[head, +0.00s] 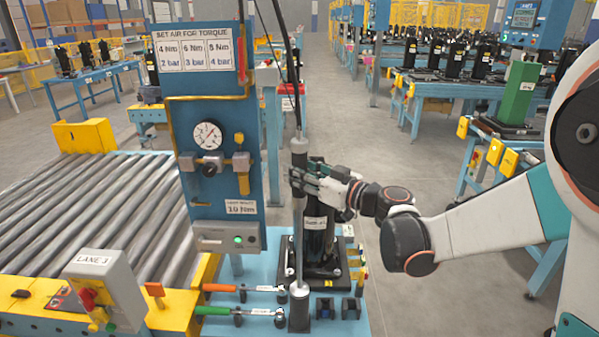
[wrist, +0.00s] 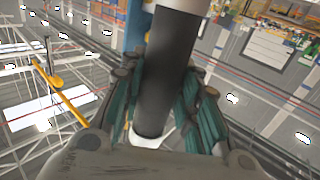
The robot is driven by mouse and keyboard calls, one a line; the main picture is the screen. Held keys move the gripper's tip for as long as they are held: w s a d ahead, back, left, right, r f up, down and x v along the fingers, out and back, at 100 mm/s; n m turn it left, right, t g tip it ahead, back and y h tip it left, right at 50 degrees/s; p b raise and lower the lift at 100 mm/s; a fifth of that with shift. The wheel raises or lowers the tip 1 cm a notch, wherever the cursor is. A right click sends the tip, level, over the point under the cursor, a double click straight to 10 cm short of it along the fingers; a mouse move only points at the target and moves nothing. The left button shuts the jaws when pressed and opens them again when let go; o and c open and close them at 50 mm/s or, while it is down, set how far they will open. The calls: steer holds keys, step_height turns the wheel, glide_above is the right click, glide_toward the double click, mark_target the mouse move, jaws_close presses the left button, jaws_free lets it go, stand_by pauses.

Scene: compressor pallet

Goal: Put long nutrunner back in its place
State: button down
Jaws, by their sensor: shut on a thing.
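The long nutrunner (head: 299,152) is a grey, upright tool with a thin shaft, and a dark cable runs up from its top. My gripper (head: 301,178) is shut around its body, coming from the right. In the wrist view the dark barrel of the nutrunner (wrist: 168,70) lies between the teal fingers (wrist: 165,112).
A black compressor (head: 318,240) stands just behind the shaft on the blue table (head: 262,268). A blue gauge panel (head: 213,110) rises close on the left. Orange-handled (head: 222,288) and green-handled (head: 214,310) wrenches lie left of the holder. A roller conveyor (head: 95,210) is further left.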

steer(key=shift+f, duration=0.15)
steer(key=c, duration=1.1)
jaws_free()
steer(key=shift+s+d, duration=0.1)
steer(key=v, duration=1.1)
steer(key=shift+s+d, duration=0.3)
